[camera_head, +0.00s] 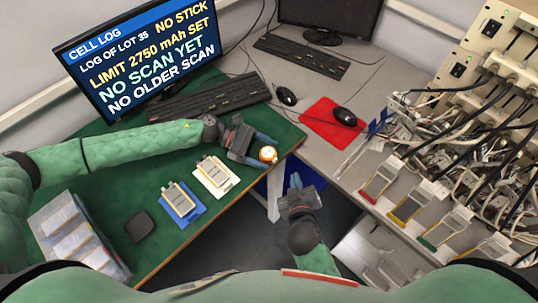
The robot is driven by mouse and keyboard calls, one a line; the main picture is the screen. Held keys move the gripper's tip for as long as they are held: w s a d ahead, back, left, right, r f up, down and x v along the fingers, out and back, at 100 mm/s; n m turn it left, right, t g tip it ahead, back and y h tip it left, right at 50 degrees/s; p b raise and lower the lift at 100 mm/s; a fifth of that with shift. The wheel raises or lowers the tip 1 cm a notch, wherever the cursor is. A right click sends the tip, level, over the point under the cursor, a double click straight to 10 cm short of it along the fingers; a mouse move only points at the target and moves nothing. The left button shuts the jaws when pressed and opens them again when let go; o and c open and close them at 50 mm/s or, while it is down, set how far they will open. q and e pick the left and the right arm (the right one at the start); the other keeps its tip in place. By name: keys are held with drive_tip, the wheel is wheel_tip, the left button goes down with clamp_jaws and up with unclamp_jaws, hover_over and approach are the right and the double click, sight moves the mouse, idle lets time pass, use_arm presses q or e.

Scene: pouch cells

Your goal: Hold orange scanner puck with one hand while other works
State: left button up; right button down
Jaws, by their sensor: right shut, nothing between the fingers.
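The orange scanner puck (267,154) with a pale top is at the right edge of the green mat. My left gripper (260,149) reaches in from the left and is shut on the puck, one blue finger on each side. My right gripper (296,181) is shut and empty, over the gap in front of the desks. One pouch cell lies on a white tray (228,187) and another on a blue tray (190,218), both left of the puck. The monitor (140,60) shows a cell log for lot 35 with a 2750 mAh limit.
A grey tray (112,268) of pouches and a black square pad (139,226) lie on the green mat (160,262) at left. A keyboard (210,99) and mouse (286,95) are behind. A red mouse mat (318,122) and a cabled rack (480,110) with coloured cell slots are at right.

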use_arm(q)
drive_tip(key=v, duration=1.2)
